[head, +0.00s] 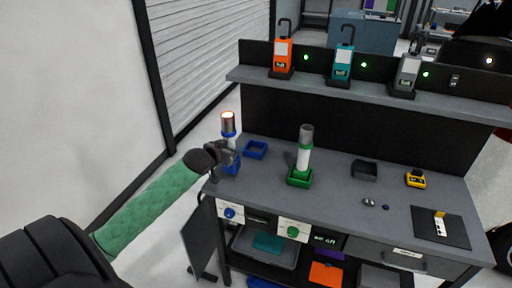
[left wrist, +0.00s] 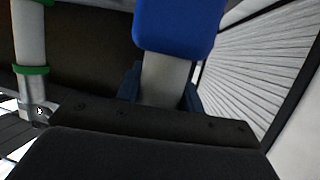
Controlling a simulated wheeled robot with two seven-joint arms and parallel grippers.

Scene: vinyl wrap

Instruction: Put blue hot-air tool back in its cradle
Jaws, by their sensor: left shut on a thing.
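The blue hot-air tool (head: 228,126) is upright at the left end of the bench, its nozzle tip glowing orange. My left gripper (head: 224,154) is shut on its pale body, which also shows between the fingers in the left wrist view (left wrist: 165,80), with a blue end (left wrist: 180,25) beyond. The empty blue square cradle (head: 255,149) sits on the bench just right of the tool, apart from it. My gripper hides part of the tool's lower half, and I cannot tell whether its bottom touches the bench. My right gripper is not in view.
A green-based hot-air tool (head: 303,150) stands in its green cradle (head: 299,181) right of the blue cradle. A dark tray (head: 364,170), a yellow device (head: 415,179) and a dark mat (head: 440,228) lie further right. A shelf (head: 370,87) with several tools runs along the back.

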